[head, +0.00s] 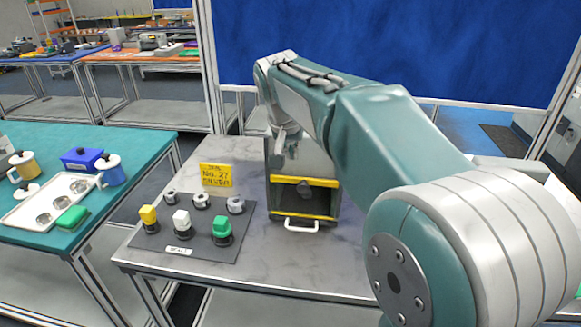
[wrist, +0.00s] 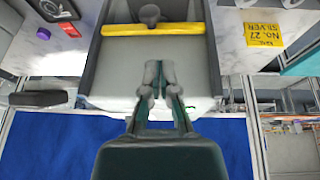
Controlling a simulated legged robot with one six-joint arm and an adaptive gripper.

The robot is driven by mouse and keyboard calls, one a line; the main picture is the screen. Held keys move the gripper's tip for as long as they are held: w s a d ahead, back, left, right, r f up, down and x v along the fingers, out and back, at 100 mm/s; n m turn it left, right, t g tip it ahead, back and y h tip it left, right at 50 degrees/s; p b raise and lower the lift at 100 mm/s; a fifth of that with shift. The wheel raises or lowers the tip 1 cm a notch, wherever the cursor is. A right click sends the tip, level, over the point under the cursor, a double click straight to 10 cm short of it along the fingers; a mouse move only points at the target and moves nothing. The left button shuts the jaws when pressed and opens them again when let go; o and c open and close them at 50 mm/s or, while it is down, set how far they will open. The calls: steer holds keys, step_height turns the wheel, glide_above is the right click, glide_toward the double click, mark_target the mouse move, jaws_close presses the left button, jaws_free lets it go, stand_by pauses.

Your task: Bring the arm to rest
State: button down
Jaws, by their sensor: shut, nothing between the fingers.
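My arm reaches out from the right over the grey table in the head view. My gripper (wrist: 160,66) is shut with its fingertips together and nothing held, in the wrist view. A grey box with yellow bars (head: 303,200) and a white handle at its front stands on the table. It also fills the middle of the wrist view (wrist: 125,55), with a yellow bar and a dark knob at its top. My gripper is over or close to this box; the exact gap cannot be told. In the head view my arm partly hides the box and the gripper.
Left of the box are a yellow sign (head: 216,175) and a dark board (head: 198,252) with several posts, some with coloured blocks. A teal table (head: 130,143) with a white tray (head: 27,217) and mugs stands at the left. A blue panel (head: 400,45) rises behind.

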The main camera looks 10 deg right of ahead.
steer(key=s+r+n, duration=0.1)
steer(key=s+r, duration=0.2)
steer(key=s, duration=0.6)
steer(key=s+d+f+n+t+y, duration=0.1)
steer(key=s+f, duration=0.4)
steer(key=s, duration=0.4)
steer(key=s+f+n+y, duration=0.1)
steer(key=s+f+n, duration=0.1)
steer(key=s+f, duration=0.4)
steer(key=s, duration=0.3)
steer(key=shift+s+d+n+t, duration=0.15)
steer(key=shift+d+n+t, duration=0.15)
steer(key=shift+d+t, duration=0.1)
